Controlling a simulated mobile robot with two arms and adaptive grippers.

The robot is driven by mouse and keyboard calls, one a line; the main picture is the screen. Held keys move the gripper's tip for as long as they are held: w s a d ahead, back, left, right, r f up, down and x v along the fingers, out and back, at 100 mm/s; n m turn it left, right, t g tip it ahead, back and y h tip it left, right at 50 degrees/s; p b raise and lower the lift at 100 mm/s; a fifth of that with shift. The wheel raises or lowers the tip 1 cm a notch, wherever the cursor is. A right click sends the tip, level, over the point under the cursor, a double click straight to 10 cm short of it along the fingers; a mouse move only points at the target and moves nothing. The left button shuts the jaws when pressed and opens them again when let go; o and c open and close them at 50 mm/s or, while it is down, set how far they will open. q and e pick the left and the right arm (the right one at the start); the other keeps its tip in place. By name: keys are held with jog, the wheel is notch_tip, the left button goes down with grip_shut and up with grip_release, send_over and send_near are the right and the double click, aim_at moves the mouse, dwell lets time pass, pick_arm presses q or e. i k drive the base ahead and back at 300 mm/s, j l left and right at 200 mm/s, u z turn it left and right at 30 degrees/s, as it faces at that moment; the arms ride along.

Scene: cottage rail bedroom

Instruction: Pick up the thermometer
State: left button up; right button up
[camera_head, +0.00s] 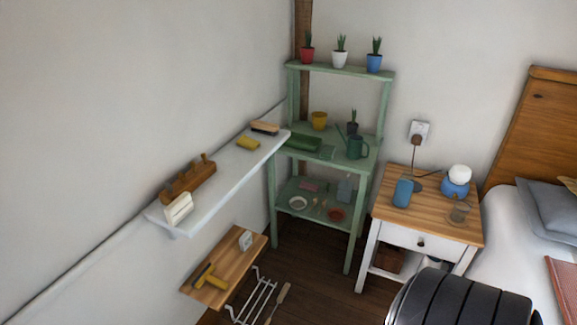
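I cannot make out a thermometer for certain. A small white upright object (246,240) stands at the far end of the low wooden shelf (226,256); its face is too small to read. Another white, block-like object (178,209) stands at the near end of the white wall shelf (222,183). Either may be the thermometer; I cannot tell. Neither of my grippers is in view. A black, ribbed rounded part, seemingly of my arm, shows at the bottom right.
A green plant stand (340,68) holds pots, a watering can (356,147) and small items. A wooden-topped nightstand (425,215) stands beside the bed (515,240). A yellow-handled tool (211,281) lies on the low shelf, with a white wire rack (258,296) near it.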

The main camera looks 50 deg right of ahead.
aim_at(245, 240)
jog(key=z, duration=1.15)
